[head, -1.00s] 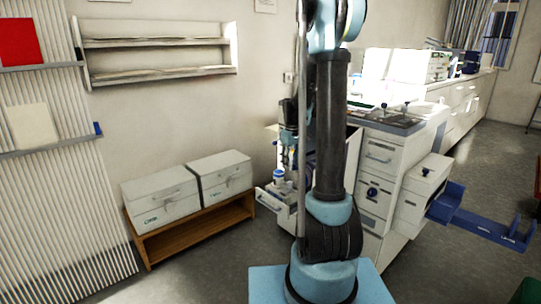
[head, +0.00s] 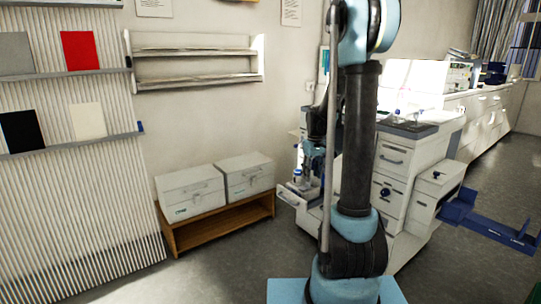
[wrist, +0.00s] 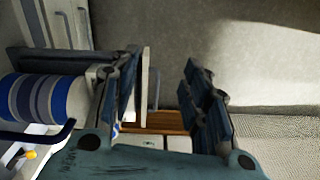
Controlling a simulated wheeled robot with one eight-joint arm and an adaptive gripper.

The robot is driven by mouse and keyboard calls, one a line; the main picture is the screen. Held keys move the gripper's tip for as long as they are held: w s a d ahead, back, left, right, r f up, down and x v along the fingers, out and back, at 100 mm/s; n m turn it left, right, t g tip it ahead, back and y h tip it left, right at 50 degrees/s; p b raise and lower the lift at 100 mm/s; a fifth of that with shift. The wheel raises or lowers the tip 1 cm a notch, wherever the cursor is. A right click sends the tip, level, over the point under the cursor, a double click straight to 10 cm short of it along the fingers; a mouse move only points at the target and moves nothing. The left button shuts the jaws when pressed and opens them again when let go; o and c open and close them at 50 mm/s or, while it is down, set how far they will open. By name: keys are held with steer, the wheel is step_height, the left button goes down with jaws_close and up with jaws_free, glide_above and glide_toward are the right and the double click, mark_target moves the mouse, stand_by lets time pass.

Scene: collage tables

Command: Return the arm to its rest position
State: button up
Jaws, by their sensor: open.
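My gripper (wrist: 165,98) shows in the wrist view with its two dark jointed fingers spread apart and nothing between them. In the head view my upright arm hides part of the gripper and forearm, which hang behind it near the white drawer cabinet (head: 393,158). A pulled-out drawer (head: 291,197) is below the gripper, with a small white and blue container (head: 297,177) at it. In the wrist view a blue and grey striped round thing (wrist: 42,98) lies left of the fingers, apart from them.
Two white boxes (head: 190,193) (head: 246,176) sit on a low wooden bench (head: 225,222) left of the cabinet. A blue tray-like piece (head: 495,226) sticks out at right. A wall shelf (head: 195,65) hangs behind. The floor (head: 230,275) in front of the bench is clear.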

steer(key=s+a+r+y, duration=0.1)
steer(key=s+a+r, duration=0.25)
steer(key=s, duration=0.45)
steer(key=s+a+r, duration=0.2)
steer(key=s+a, duration=0.2)
steer(key=s, duration=0.3)
steer(key=s+d+f+m+t, duration=0.1)
steer(key=s+d+f+m, duration=0.1)
steer(key=s, duration=0.7)
steer(key=s+d+f+m+t+h, duration=0.1)
steer(key=s+d+f+m, duration=0.2)
steer(key=s+d, duration=0.3)
steer(key=s+f, duration=0.1)
steer(key=s, duration=0.3)
steer(key=shift+d, duration=0.35)
